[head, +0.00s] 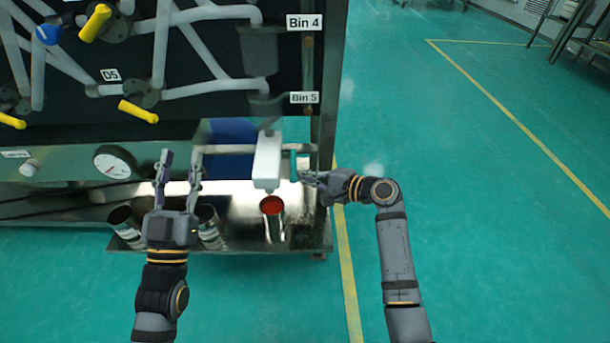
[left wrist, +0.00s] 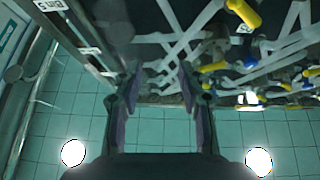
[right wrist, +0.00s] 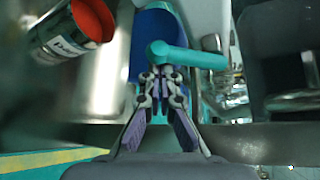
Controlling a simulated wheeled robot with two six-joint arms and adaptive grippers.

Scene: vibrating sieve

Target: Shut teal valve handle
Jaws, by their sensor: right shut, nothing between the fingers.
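The teal valve handle (head: 293,165) shows as a short upright bar at the right side of a white outlet box (head: 267,160) under Bin 5. In the right wrist view the teal handle (right wrist: 195,57) lies across the picture, with its round hub at its left end. My right gripper (head: 308,178) is just right of the handle. In the right wrist view its fingertips (right wrist: 160,80) are together just below the hub; I cannot tell whether they touch it. My left gripper (head: 180,160) is open and empty in front of the rig, left of the outlet; it also shows in the left wrist view (left wrist: 160,85).
A can with red contents (head: 272,205) stands below the outlet on a metal shelf (head: 250,238). Other cans stand near my left gripper. A gauge (head: 112,162) and yellow handles (head: 138,112) are on the left. The green floor at right is open.

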